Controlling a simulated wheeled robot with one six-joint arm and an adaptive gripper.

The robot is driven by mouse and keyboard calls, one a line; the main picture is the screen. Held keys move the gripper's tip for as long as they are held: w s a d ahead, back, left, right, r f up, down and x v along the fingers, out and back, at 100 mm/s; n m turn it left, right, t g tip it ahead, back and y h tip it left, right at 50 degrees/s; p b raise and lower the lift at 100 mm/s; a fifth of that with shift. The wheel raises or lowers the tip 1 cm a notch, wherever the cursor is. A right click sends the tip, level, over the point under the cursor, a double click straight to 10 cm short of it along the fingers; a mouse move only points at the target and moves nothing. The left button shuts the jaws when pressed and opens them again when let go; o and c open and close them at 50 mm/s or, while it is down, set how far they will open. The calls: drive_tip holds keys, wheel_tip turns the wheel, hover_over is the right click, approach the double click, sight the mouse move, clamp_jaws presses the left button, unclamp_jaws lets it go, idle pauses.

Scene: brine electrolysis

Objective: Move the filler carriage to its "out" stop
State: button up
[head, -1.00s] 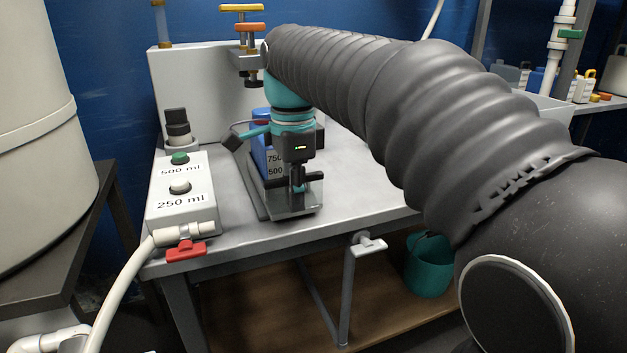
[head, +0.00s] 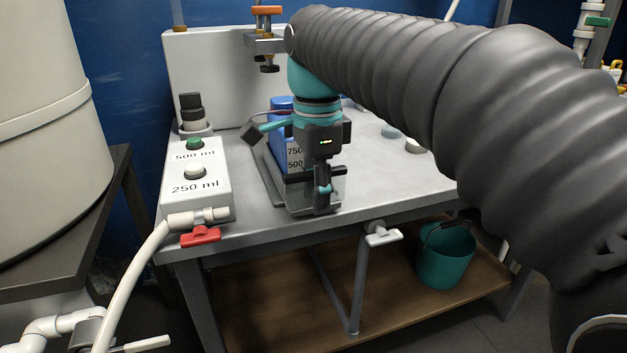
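The filler carriage (head: 297,204) is a low grey metal piece near the front edge of the bench. A blue container (head: 281,140) marked with 750 and 500 stands at it, partly hidden behind my gripper. My gripper (head: 323,206) points down at the carriage's front end, its fingers in front of the clear or grey upright part there. The fingers look close together and overlap the carriage. I cannot tell whether they hold a handle, which is hidden behind them.
A white button box (head: 197,180) marked 500 ml and 250 ml stands left of the carriage. A red-handled valve (head: 201,236) and white hose sit at the bench's front. A white-handled tap (head: 381,234) juts from the front edge. A teal bucket (head: 446,258) stands on the lower shelf.

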wheel_tip(320, 180, up, 12)
idle(0.6)
drive_tip(key=s+d+f+n+t+p, duration=0.1)
drive_tip(key=s+d+f+n+t, duration=0.1)
drive_tip(key=f, duration=0.5)
drive_tip(key=s+d+f+n+t, duration=0.1)
drive_tip(key=s+d+f+n, duration=0.4)
drive_tip(key=s+f+n, duration=0.2)
drive_tip(key=s+d+f+n+t+p, duration=0.1)
drive_tip(key=s+d+f+n+t, duration=0.1)
drive_tip(key=f+n, duration=0.4)
wheel_tip(320, 180, down, 4)
drive_tip(key=s+d, duration=0.1)
drive_tip(key=s, duration=0.1)
drive_tip(key=shift+s+d+r+t+p, duration=0.25)
drive_tip(key=shift+s+d+t+p, duration=0.05)
drive_tip(key=shift+s+d+p, duration=0.05)
